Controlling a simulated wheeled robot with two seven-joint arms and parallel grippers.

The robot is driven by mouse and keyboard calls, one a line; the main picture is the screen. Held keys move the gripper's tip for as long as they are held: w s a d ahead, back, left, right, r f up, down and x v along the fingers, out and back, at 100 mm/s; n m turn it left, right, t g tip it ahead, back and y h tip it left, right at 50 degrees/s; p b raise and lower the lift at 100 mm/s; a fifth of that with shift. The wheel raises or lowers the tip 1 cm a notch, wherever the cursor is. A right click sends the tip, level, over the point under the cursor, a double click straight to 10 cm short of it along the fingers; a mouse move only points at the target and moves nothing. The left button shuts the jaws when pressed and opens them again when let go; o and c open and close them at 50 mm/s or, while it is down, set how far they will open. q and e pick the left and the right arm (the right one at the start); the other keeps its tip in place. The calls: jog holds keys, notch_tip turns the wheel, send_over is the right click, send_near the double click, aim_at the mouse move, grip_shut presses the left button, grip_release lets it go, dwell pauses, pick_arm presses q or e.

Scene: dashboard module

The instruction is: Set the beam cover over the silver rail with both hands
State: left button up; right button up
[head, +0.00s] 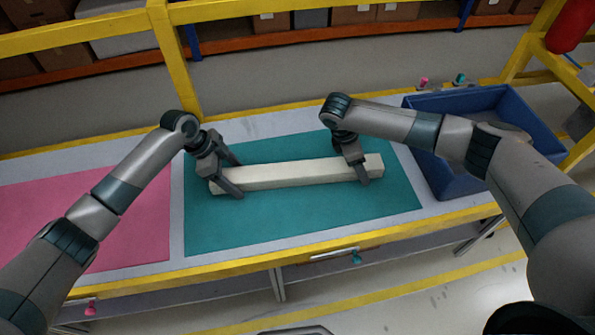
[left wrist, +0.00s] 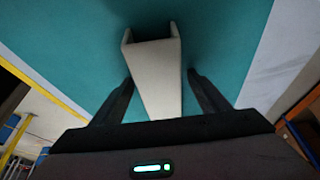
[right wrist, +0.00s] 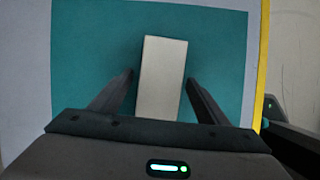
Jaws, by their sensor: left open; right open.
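The cream beam cover (head: 290,174) is a long bar lying across the teal mat, tilted slightly up to the right. In the left wrist view the cover (left wrist: 158,85) shows a channel-like end with raised side edges. My left gripper (head: 238,179) is open at the cover's left end, one finger on each side. My right gripper (head: 356,166) is open near the right end, its fingers also on either side. In the right wrist view the cover (right wrist: 163,75) lies between the fingers with gaps. I cannot make out the silver rail in any view.
The teal mat (head: 235,225) is clear in front of the cover. A pink mat (head: 130,225) lies empty at left. A deep blue bin (head: 440,175) stands at right, partly behind my right arm. A yellow rail (head: 100,32) and post (head: 172,60) stand behind the table.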

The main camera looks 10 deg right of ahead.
pick_arm(q)
jog(key=c, duration=1.4)
pick_arm(e)
jog(key=c, duration=1.4)
pick_arm(q)
jog(key=shift+o, duration=0.2)
pick_arm(e)
jog(key=shift+o, duration=0.2)
pick_arm(q)
jog(key=shift+r, duration=0.1)
pick_arm(e)
jog(key=shift+r, duration=0.15)
